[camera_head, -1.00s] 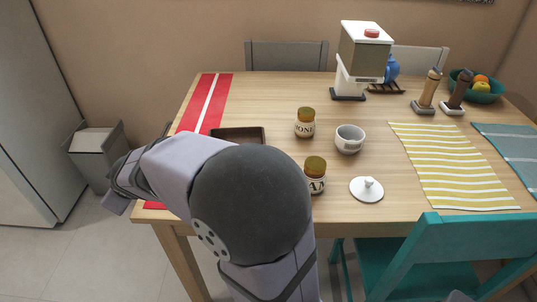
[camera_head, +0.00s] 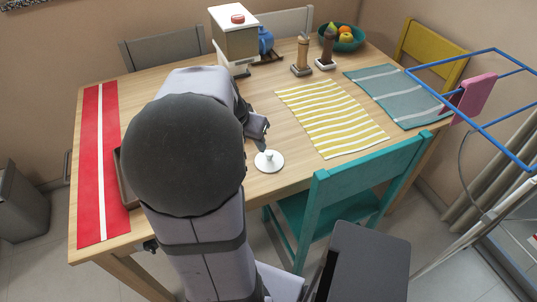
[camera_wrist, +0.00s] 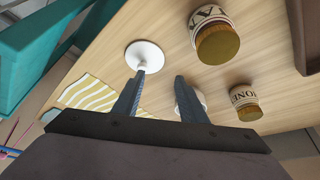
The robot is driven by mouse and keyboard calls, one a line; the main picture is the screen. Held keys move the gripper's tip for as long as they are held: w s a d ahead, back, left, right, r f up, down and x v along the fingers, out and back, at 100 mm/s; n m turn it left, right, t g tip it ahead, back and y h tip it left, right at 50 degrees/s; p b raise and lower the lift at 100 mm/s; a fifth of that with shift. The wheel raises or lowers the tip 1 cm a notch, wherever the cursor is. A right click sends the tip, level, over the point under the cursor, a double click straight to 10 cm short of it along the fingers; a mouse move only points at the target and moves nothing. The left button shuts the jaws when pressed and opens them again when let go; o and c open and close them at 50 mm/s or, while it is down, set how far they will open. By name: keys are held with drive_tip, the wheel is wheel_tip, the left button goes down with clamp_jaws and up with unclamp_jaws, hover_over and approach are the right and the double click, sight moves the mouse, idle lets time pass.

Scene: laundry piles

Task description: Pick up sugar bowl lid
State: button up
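The sugar bowl lid (camera_head: 269,162), white and round with a small knob, lies knob-up on the wooden table near its front edge. It also shows in the wrist view (camera_wrist: 146,54), beyond the fingers. My gripper (camera_wrist: 160,76) is open and empty; its left fingertip overlaps the lid's knob in that view, and I cannot tell whether they touch. In the head view, the end of my arm is just above and left of the lid. The white sugar bowl (camera_wrist: 199,97) is partly hidden behind the right finger; my arm hides it in the head view.
Two brown-lidded jars (camera_wrist: 217,43) (camera_wrist: 245,101) stand right of the lid in the wrist view. A yellow striped placemat (camera_head: 330,118) lies right of the lid in the head view. A teal chair (camera_head: 345,185) stands at the table's front edge.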

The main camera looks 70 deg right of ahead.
sight(269, 153)
drive_tip(key=shift+m+g, duration=0.3)
drive_tip(key=shift+m, duration=0.4)
drive_tip(key=shift+s+d+f, duration=0.55)
drive_tip(key=shift+s+f, duration=0.05)
drive_tip(key=shift+f, duration=0.45)
drive_tip(key=shift+s+d+f, duration=0.6)
drive_tip(key=shift+s+f, duration=0.05)
drive_tip(key=shift+f, duration=0.35)
drive_tip(key=shift+s+d+f, duration=0.55)
drive_tip(key=shift+s+f, duration=0.05)
drive_tip(key=shift+f, duration=0.45)
drive_tip(key=shift+c, duration=0.5)
clamp_jaws()
